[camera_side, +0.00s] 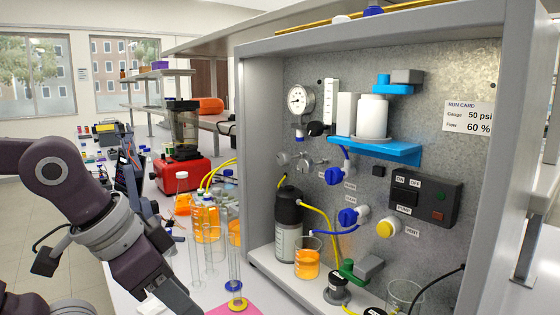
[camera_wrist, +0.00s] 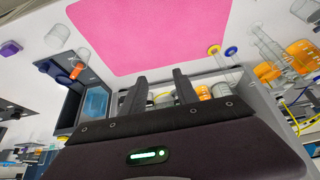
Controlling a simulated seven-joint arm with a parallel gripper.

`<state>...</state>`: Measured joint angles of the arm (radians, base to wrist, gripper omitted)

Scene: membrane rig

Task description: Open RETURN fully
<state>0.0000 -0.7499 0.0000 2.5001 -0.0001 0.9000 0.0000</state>
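Two blue-handled valves, an upper one (camera_side: 335,175) and a lower one (camera_side: 349,217), sit on the metal panel (camera_side: 440,155) in the side view. In the side view my arm hangs at the lower left, well apart from the panel; the fingertips are not clear there. Neither blue valve can be made out in the wrist view.
The panel also holds a gauge (camera_side: 300,99), a yellow VENT knob (camera_side: 385,229), a pump switch box (camera_side: 425,198) and a blue shelf (camera_side: 376,150). A beaker of orange liquid (camera_side: 307,262) and glass cylinders stand before it. A pink mat (camera_wrist: 150,35) lies on the bench.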

